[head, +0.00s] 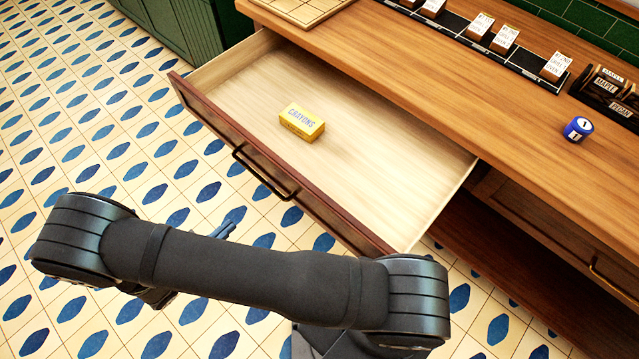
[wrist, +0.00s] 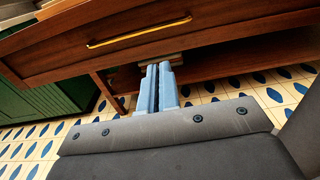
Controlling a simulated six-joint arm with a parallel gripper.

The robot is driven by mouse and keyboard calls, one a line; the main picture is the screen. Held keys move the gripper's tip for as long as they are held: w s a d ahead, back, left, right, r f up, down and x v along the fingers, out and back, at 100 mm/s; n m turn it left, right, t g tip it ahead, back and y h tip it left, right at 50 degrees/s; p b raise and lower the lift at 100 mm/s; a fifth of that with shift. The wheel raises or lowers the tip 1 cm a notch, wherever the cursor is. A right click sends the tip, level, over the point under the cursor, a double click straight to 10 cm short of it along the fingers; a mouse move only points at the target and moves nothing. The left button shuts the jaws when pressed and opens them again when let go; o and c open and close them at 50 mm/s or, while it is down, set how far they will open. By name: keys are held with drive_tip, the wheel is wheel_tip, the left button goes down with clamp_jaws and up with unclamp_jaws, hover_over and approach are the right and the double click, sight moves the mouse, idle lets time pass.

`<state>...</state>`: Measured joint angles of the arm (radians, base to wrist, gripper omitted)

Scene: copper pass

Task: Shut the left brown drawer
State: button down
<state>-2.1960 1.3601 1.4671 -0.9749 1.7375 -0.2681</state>
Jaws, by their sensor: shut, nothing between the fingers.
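The left brown drawer (head: 228,142) is pulled well out of the wooden counter in the head view. Its dark front panel carries a bar handle (head: 264,174). A yellow crayons box (head: 302,121) lies inside on the pale drawer bottom. My gripper (head: 228,226) is mostly hidden behind my arm, out in front of the drawer front and apart from it in the head view. In the wrist view the blue-grey fingers (wrist: 158,68) are together with nothing between them. They point towards the lower edge of a brown drawer front (wrist: 60,52) with a brass handle (wrist: 138,32).
A closed right drawer (head: 560,235) sits in the counter (head: 440,75). A green cabinet (head: 165,25) stands behind. Tiled floor in front is clear.

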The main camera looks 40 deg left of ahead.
drive_tip(key=w+d, duration=0.3)
drive_tip(key=d, duration=1.1)
approach(319, 212)
drive_tip(key=w, duration=0.6)
drive_tip(key=shift+w+a+f, duration=0.2)
drive_tip(key=shift+w, duration=0.2)
drive_tip(key=w, duration=3.7)
drive_tip(key=shift+w, duration=0.55)
drive_tip(key=shift+w+r, duration=0.1)
drive_tip(key=s, duration=1.4)
drive_tip(key=shift+s, duration=0.4)
